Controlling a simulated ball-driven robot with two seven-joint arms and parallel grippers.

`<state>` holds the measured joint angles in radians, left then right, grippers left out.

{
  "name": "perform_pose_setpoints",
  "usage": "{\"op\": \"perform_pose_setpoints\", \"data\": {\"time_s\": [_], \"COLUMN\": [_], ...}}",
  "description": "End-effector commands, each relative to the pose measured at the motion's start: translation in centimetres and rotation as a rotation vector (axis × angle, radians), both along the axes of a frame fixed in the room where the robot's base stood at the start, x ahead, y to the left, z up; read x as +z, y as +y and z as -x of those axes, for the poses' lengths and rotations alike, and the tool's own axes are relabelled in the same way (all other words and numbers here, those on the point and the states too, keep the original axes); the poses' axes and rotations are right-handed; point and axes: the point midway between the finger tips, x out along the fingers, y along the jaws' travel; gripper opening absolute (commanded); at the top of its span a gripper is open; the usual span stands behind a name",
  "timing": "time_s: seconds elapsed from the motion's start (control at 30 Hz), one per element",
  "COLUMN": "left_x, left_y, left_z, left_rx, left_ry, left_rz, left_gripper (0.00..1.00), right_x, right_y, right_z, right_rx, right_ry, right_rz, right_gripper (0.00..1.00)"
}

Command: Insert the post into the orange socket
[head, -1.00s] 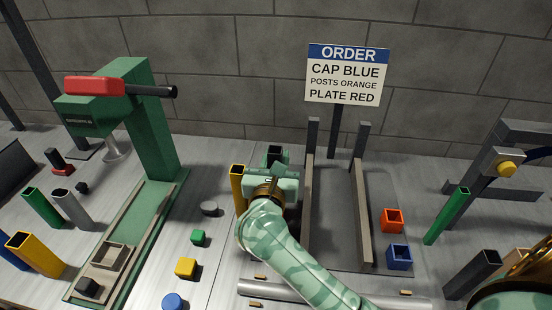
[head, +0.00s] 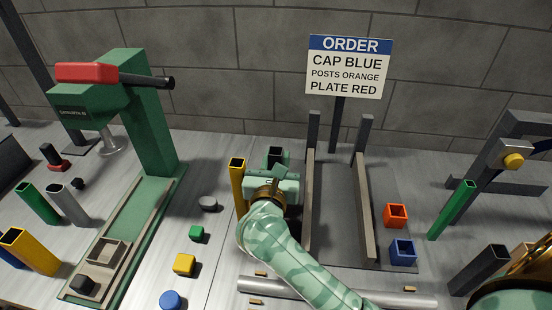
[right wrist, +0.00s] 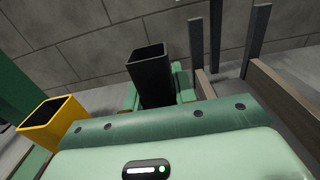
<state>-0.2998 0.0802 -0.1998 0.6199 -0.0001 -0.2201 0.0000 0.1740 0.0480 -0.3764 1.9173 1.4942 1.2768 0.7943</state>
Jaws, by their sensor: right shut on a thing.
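My right gripper (head: 277,168) is shut on a dark, square, hollow post (head: 274,154) in the middle of the head view. In the right wrist view the black post (right wrist: 150,75) stands between the green fingers, its open top showing; its lower end is hidden. The orange socket (head: 395,215) is a small open square box on the table, right of the dark rails and well apart from the gripper. My left gripper is not in view.
A yellow post (head: 237,185) stands close left of the gripper. Wooden rails (head: 308,207) with dark uprights lie between gripper and socket. A blue socket (head: 402,252) sits in front of the orange one. A green press (head: 150,130) stands left. A green post (head: 453,209) leans right.

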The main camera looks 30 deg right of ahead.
Motion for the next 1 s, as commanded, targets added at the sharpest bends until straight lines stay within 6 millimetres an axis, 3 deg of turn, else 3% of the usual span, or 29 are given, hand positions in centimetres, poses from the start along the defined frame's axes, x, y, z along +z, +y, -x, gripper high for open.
{"op": "perform_pose_setpoints", "data": {"time_s": [1.0], "left_x": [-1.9], "left_y": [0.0], "left_z": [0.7], "left_rx": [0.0], "left_ry": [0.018], "left_rz": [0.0], "left_gripper": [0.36], "right_x": [-2.7], "right_y": [0.0], "right_z": [0.0], "right_rx": [0.0], "right_ry": [0.001], "right_rz": [0.001], "right_gripper": [0.03]}}
